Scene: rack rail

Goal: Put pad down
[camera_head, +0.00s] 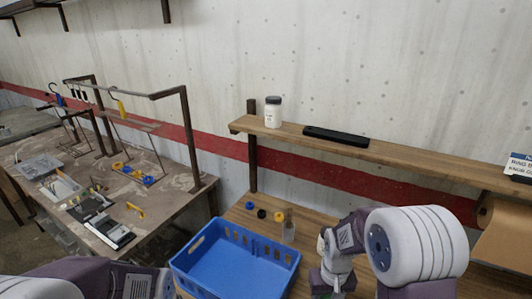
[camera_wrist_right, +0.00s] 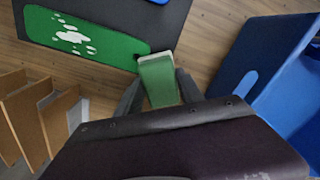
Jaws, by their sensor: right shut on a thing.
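The pad (camera_wrist_right: 160,82) is a small green block with a pale upper end. In the right wrist view it sits between the two dark fingers of my right gripper (camera_wrist_right: 158,92), which is shut on it. The pad's end is close to the edge of a green panel with white blotches (camera_wrist_right: 85,38); I cannot tell whether they touch.
A blue crate (camera_head: 218,275) stands left of my right arm; its wall also shows in the wrist view (camera_wrist_right: 262,65). The green panel lies on a dark mat (camera_wrist_right: 170,22). Brown dividers (camera_wrist_right: 25,115) stand at left. A shelf (camera_head: 400,158) holds a white jar (camera_head: 273,113) and black bar (camera_head: 336,135).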

